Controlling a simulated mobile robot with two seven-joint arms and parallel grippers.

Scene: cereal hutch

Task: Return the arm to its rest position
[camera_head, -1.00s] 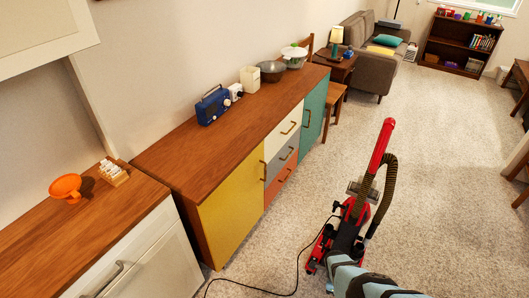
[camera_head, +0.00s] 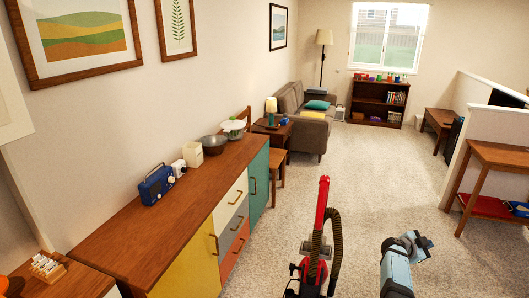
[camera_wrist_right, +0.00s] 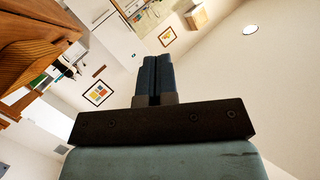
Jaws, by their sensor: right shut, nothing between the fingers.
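My right arm comes up from the bottom of the head view, right of centre. Its gripper (camera_head: 424,243) is raised above the carpet, to the right of the red vacuum cleaner (camera_head: 318,222), and looks apart from it. In the right wrist view the two dark fingers (camera_wrist_right: 158,66) lie together, shut with nothing between them. They point away from the camera toward the far wall and ceiling area, with no object close to the tips. My left gripper is in neither view.
A long sideboard (camera_head: 130,240) runs along the left wall, bearing a blue radio (camera_head: 157,185) and bowls (camera_head: 233,128). A wooden side table (camera_head: 500,157) stands at right by a low white wall. Carpet (camera_head: 375,180) is open between them.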

